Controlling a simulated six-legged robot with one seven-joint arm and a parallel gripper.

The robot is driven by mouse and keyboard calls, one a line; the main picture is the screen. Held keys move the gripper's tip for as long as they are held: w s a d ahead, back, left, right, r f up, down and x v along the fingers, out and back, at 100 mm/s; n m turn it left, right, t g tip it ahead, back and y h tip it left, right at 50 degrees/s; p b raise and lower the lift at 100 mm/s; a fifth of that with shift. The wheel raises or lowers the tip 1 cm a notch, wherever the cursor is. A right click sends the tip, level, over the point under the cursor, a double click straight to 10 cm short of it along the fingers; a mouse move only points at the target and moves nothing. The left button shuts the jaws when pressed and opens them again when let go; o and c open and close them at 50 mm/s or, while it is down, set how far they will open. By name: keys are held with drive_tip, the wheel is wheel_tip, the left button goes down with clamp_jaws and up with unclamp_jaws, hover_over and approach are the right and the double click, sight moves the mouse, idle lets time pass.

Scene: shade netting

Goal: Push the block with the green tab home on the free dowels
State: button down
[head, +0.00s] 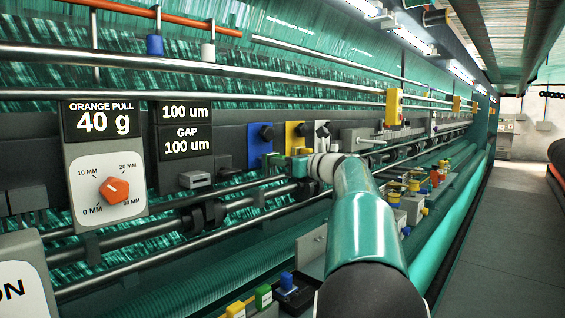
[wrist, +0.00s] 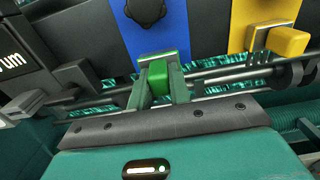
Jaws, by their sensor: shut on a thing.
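In the wrist view the green tab (wrist: 158,79) sits between the two fingers of my gripper (wrist: 159,88), which is shut on it. The tab stands in front of the lower end of a blue plate (wrist: 160,35). The block behind the tab is mostly hidden by the tab and fingers. In the head view my gripper (head: 282,162) reaches the machine just below the same blue plate (head: 256,143). The free dowels cannot be made out, and whether the block touches the plate cannot be told.
Right of the blue plate stand a yellow plate (head: 295,137) and a white plate (head: 321,136). A grey block with a yellow tab (wrist: 290,41) juts out nearby. Long steel rails (head: 200,243) run along the machine. Green (head: 263,296) and blue (head: 286,281) tabbed blocks sit low in front.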

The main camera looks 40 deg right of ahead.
drive_tip(key=shift+w+a, duration=0.15)
drive_tip(key=shift+w, duration=1.2)
idle(1.5)
drive_tip(key=c, duration=1.2)
unclamp_jaws()
drive_tip(key=s+d, duration=0.1)
drive_tip(key=s, duration=1.2)
drive_tip(key=shift+s, duration=0.4)
drive_tip(key=shift+d, duration=0.1)
